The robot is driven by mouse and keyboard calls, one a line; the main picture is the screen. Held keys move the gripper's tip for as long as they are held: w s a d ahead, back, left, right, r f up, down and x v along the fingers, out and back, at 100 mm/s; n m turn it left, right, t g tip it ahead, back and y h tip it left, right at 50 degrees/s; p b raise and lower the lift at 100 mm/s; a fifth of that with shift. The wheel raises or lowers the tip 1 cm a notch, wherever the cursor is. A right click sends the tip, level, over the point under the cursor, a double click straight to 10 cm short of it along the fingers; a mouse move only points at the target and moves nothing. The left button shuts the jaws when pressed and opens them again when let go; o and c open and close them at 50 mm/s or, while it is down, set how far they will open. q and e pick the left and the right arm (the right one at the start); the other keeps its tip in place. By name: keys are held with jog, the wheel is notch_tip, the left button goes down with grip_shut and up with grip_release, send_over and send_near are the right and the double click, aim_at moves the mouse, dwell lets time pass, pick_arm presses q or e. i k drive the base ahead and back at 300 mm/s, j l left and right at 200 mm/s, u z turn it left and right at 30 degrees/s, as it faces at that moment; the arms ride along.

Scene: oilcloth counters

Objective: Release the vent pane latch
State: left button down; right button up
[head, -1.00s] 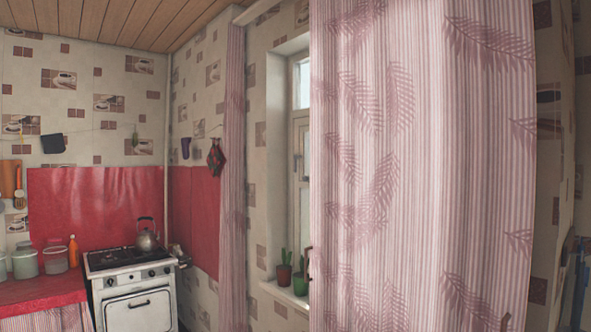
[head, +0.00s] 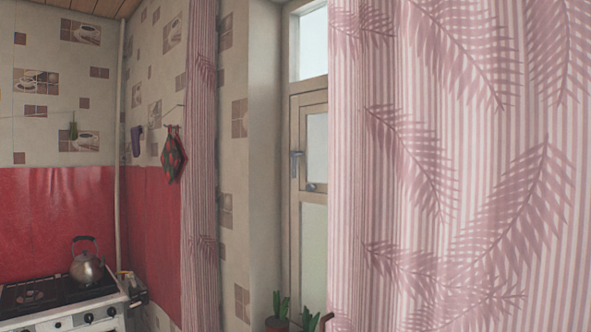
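The vent pane (head: 317,138) is a small framed pane in the window, left of the curtain. It looks closed in its frame. A grey handle-like latch (head: 296,162) sits on the left side of its frame. A second small fitting (head: 313,187) is at the pane's lower edge; I cannot tell its kind. The pink striped curtain (head: 460,150) with leaf prints hides the right part of the window. Neither of my grippers shows in the head view.
Potted plants (head: 278,315) stand at the bottom of the window. A stove (head: 70,303) with a kettle (head: 87,266) is at the lower left. A narrow curtain (head: 202,160) hangs left of the window. The large curtain fills the right side.

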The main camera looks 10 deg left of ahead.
aim_at(294, 153)
jog(key=i+j, duration=0.2)
jog(key=i, duration=0.2)
jog(key=i+j, duration=0.2)
jog(key=i, duration=0.25)
jog(key=i+j+z, duration=0.1)
jog(key=i, duration=0.3)
jog(key=i+j, duration=0.3)
jog(key=i+z, duration=0.05)
jog(key=i, duration=0.05)
